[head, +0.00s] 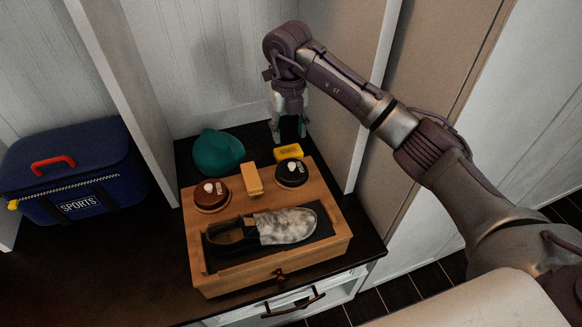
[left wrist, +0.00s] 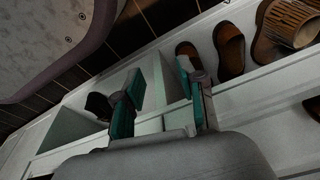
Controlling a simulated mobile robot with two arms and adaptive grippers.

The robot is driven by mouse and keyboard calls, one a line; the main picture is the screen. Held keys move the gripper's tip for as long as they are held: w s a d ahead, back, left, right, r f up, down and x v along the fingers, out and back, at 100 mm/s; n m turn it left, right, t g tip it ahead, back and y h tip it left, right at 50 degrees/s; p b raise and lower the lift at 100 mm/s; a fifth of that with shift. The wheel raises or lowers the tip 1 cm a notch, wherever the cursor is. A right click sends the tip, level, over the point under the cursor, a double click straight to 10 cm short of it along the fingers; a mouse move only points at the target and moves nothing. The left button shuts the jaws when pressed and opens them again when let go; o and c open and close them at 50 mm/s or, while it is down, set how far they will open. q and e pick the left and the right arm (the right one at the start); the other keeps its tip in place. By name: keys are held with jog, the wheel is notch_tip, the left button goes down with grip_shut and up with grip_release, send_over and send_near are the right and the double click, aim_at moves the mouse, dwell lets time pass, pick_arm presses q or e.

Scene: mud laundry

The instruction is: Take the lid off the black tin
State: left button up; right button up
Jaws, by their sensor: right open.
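The black tin (head: 291,174) sits at the back right of a wooden shoe-care box (head: 230,283), with a white knob and a label on its top. Its lid appears to be on. My right gripper (head: 289,130) is open and points down behind the box, above and apart from the tin. No object shows held in it. My left gripper (left wrist: 160,100) shows in the left wrist view, its teal-padded fingers apart with nothing held between them. It is out of the head view.
A brown tin (head: 211,196), a wooden block (head: 253,181) and a worn shoe (head: 285,227) are on the box. A yellow box (head: 288,153) and teal cap (head: 218,153) lie behind it. A blue sports bag (head: 75,175) stands left. Several shoes (left wrist: 229,48) show in the left wrist view.

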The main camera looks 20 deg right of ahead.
send_over(292, 164)
jog(key=f, duration=0.4)
jog(key=a+f, duration=0.1)
jog(key=f, duration=0.1)
jog(key=shift+f, duration=0.2)
jog(key=shift+d+f+b, duration=0.15)
jog(key=shift+f+b, duration=0.2)
jog(key=shift+f, duration=0.25)
jog(key=f, duration=0.4)
jog(key=shift+d, duration=0.3)
pick_arm(q)
jog(key=r, duration=0.1)
jog(key=w+r, duration=0.2)
jog(key=shift+d+r, duration=0.1)
jog(key=shift+r, duration=0.3)
pick_arm(e)
jog(key=c, duration=1)
